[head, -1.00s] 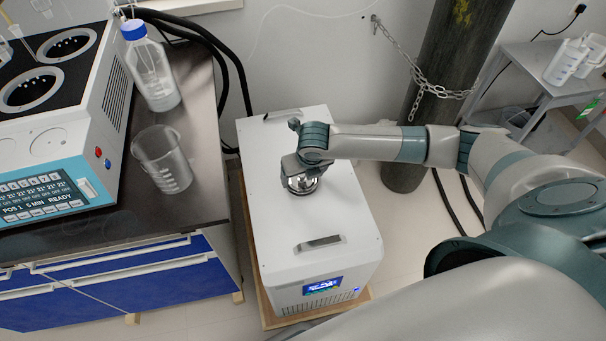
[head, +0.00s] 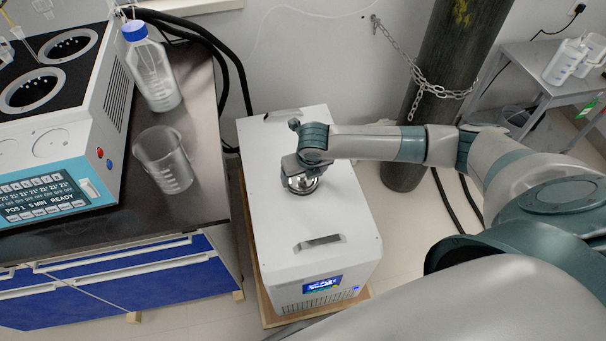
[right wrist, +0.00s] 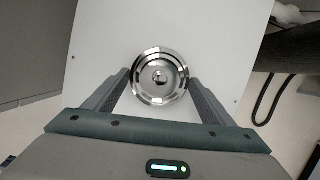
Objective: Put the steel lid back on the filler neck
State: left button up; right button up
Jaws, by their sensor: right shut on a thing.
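The steel lid (right wrist: 160,76) is a round, shiny disc with a small knob at its centre. My right gripper (right wrist: 160,84) is shut on it, with one finger on each side of its rim. In the head view the lid (head: 302,187) shows below my right gripper (head: 300,175), at the middle of the white chiller's top (head: 275,215). The filler neck is hidden under the lid and gripper. I cannot tell whether the lid rests on the neck or hangs just above it. My left gripper is not in view.
A chained gas cylinder (head: 440,70) stands behind my right arm.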

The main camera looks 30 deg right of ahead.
jog(key=shift+f, duration=0.55)
jog(key=o, duration=1.2)
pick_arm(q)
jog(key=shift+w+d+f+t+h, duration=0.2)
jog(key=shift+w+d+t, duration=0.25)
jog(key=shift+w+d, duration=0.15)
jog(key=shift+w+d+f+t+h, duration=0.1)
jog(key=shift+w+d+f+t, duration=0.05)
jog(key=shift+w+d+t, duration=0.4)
pick_arm(e)
jog(key=v, duration=1.7)
jog(key=shift+s+r, duration=0.1)
jog(key=shift+r, duration=0.15)
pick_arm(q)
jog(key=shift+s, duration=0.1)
pick_arm(e)
jog(key=shift+s+f, duration=0.1)
